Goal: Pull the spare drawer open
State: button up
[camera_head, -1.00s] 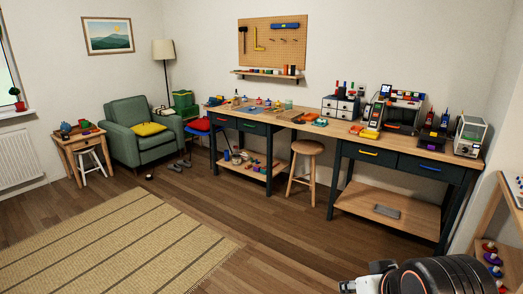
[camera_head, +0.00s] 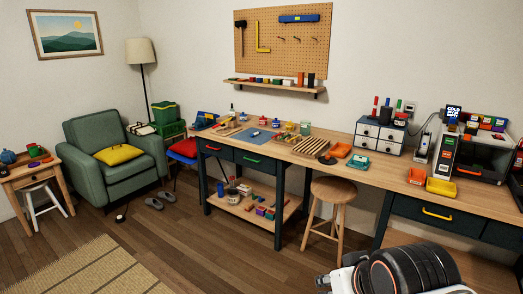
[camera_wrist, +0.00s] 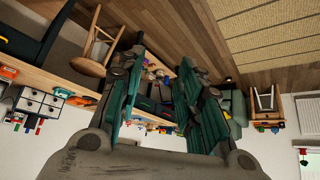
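Two workbenches with dark drawers stand along the wall. The left bench has a red-handled drawer (camera_head: 214,149) and a green-handled drawer (camera_head: 256,161). The right bench has a yellow-handled drawer (camera_head: 440,213); another drawer front beside it is cut by the right picture edge. All these drawers look shut. I see no readable label telling which is the spare drawer. My gripper (camera_wrist: 164,62) is open and empty in the wrist view, with a gap between its two green-padded fingers. It is well apart from the benches. The head view shows part of my arm, not the fingers.
A round wooden stool (camera_head: 334,191) stands between the benches. Tools, trays and a small white drawer cabinet (camera_head: 380,137) cover the benchtops. A green armchair (camera_head: 114,150) and a side table (camera_head: 30,174) are at left. The floor (camera_head: 200,250) in front is mostly clear.

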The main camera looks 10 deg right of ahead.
aim_at(394, 148)
jog(key=i+z, duration=0.2)
jog(key=i, duration=0.25)
jog(key=i+j+z, duration=0.2)
jog(key=i, duration=0.25)
jog(key=i+j+z, duration=0.2)
jog(key=i, duration=0.25)
jog(key=i+j+z, duration=0.2)
jog(key=i, duration=0.25)
jog(key=i+j+z, duration=0.65)
jog(key=j, duration=0.25)
jog(key=i, duration=0.1)
